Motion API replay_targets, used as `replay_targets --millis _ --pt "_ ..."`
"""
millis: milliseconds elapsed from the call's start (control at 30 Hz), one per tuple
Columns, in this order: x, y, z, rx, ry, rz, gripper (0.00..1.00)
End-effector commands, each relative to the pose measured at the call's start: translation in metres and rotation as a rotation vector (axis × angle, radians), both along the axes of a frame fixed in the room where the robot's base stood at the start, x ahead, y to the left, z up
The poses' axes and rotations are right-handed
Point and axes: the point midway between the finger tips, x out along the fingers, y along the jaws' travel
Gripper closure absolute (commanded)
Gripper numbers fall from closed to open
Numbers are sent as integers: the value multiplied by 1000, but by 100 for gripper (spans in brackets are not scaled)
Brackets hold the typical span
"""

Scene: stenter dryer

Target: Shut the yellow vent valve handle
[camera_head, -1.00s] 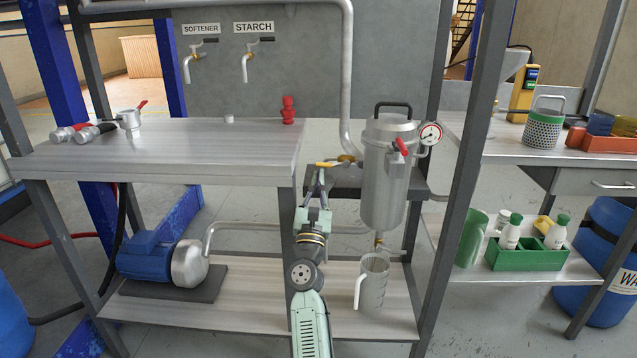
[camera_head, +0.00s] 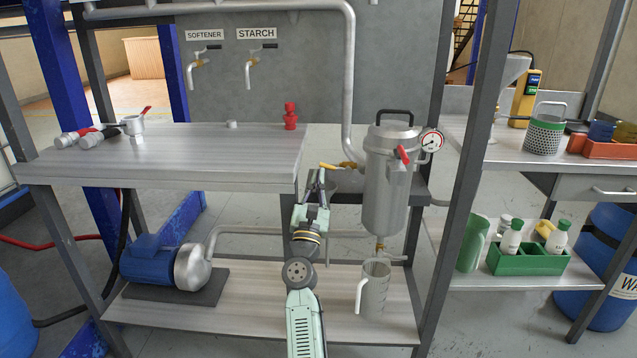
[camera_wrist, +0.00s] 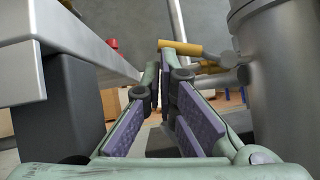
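The yellow vent valve handle (camera_head: 329,167) sticks out to the left, roughly level, from a brass fitting (camera_head: 349,164) beside the steel filter vessel (camera_head: 387,190). In the wrist view the yellow handle (camera_wrist: 181,46) lies just above and beyond the fingertips, reaching left from a grey pipe. My gripper (camera_head: 316,174) is right below the handle in the head view. In the wrist view my gripper (camera_wrist: 158,68) has a narrow gap between its fingertips, with nothing held. Whether a fingertip touches the handle cannot be told.
The steel tabletop (camera_head: 165,155) has its right edge close to my gripper's left. The vessel, with a red handle (camera_head: 403,154) and gauge (camera_head: 431,140), stands close on the right. A steel jug (camera_head: 374,289) is on the lower shelf (camera_head: 250,305), near my arm.

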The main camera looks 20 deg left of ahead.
Motion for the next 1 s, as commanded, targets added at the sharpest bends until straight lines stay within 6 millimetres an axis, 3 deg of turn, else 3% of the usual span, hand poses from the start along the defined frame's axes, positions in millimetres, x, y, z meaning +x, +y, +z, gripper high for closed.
replay_targets --millis 400,533,1000 --pt "-1 2 31 57 14 3 100" --pt "0 0 36 132 36 2 100" --pt "1 -4 42 124 35 -1 100"
